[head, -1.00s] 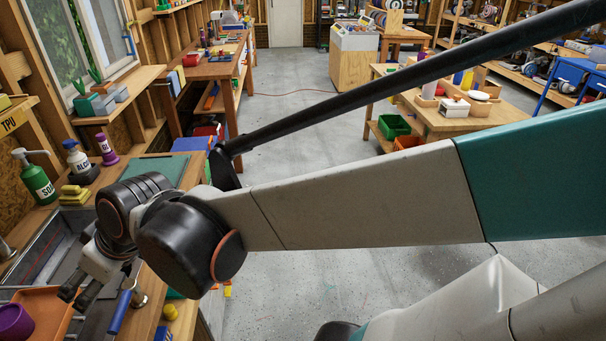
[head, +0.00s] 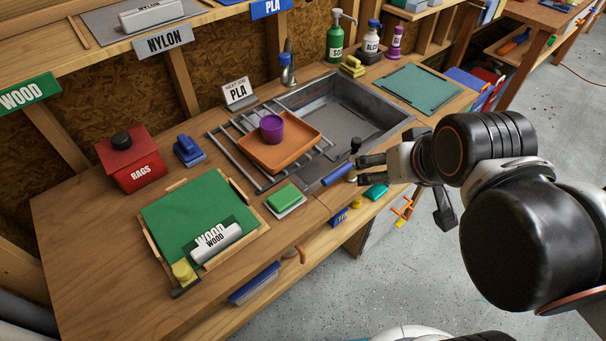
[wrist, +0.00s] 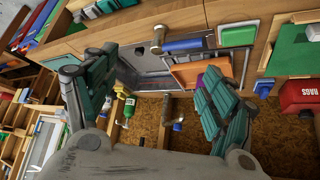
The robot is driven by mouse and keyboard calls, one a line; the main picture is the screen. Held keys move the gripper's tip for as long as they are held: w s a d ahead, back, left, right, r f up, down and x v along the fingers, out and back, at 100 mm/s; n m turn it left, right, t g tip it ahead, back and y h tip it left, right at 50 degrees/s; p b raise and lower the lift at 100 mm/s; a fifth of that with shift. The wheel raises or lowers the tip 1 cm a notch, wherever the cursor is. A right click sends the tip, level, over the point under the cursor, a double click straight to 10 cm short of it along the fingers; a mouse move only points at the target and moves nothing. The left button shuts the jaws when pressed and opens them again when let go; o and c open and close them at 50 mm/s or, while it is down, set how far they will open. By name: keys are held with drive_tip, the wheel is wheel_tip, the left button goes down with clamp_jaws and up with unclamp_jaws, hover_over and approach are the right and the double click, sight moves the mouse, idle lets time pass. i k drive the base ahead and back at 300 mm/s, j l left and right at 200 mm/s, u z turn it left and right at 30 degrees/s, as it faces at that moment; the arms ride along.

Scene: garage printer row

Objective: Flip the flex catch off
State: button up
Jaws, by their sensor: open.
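No label reading "flex" is legible, so I cannot tell for sure which part is the flex catch. A blue-handled lever (head: 337,174) with a metal pivot sits at the front edge of the bench by the sink. It also shows in the wrist view (wrist: 183,45), lying sideways. My gripper (head: 366,169) is open and empty, just right of the lever at the bench edge in the head view. In the wrist view my spread fingers (wrist: 160,82) frame the sink, with the lever beyond them. I cannot tell whether a finger touches the lever.
A green mat (head: 185,215) with a WOOD roll, a red RAGS box (head: 132,165) and a green sponge (head: 284,196) lie left. Floor is clear right of the bench.

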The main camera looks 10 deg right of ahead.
sight(183, 271)
drive_tip(key=u, duration=1)
drive_tip(key=i+u, duration=0.3)
drive_tip(key=i+l+u, duration=0.2)
drive_tip(key=i+u, duration=0.15)
